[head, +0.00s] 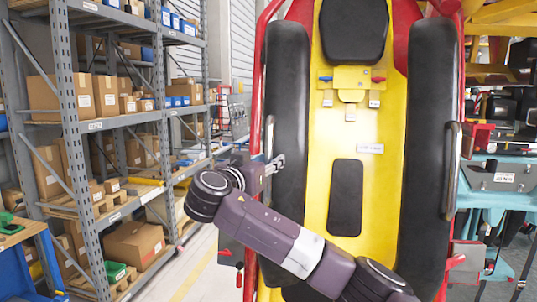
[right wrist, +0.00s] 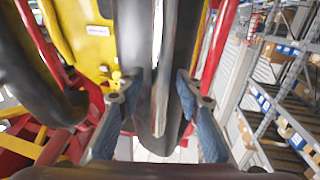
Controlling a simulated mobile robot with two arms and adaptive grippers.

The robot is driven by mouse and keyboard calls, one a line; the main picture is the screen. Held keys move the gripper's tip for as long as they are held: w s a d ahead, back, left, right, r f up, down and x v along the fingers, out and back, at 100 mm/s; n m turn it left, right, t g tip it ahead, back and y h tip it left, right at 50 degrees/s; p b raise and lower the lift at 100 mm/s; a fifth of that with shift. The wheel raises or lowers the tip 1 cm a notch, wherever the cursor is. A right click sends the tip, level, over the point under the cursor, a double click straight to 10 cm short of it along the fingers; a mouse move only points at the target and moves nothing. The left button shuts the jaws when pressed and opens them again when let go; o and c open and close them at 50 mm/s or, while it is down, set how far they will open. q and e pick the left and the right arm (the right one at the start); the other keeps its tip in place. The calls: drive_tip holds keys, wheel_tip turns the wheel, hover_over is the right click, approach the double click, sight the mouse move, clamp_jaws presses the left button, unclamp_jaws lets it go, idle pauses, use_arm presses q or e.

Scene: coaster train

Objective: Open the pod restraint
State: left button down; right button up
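The pod (head: 320,110) is a yellow upright seat with a black headrest. Long black padded restraint bars run down both its sides, the left one (head: 288,100) and the right one (head: 430,120). A grab handle (head: 269,135) is on the left bar and another (head: 452,170) is on the right bar. My right gripper (head: 276,165) is at the left bar, by the lower part of its handle. In the right wrist view its fingers (right wrist: 158,95) are spread apart, with a dark bar (right wrist: 168,60) between them. Contact cannot be told. My left gripper is not in view.
Grey shelving (head: 70,110) with cardboard boxes stands at the left. Red rails (head: 260,60) flank the pod. Teal machinery (head: 500,180) stands at the right. A strip of floor (head: 200,265) is free between shelves and pod.

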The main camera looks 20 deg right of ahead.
drive_tip(key=shift+w, duration=0.1)
drive_tip(key=shift+c, duration=0.6)
clamp_jaws()
drive_tip(key=s+a+r+g+y, duration=0.1)
drive_tip(key=s+r, duration=0.1)
drive_tip(key=r, duration=0.4)
drive_tip(key=s+a+r+g+y, duration=0.1)
drive_tip(key=s+a+r, duration=0.1)
drive_tip(key=r, duration=0.5)
drive_tip(key=s+a+r+n+g+y, duration=0.1)
drive_tip(key=s+a+r+g, duration=0.1)
drive_tip(key=r, duration=0.4)
drive_tip(key=shift+s+r+y, duration=0.4)
drive_tip(key=shift+s, duration=0.35)
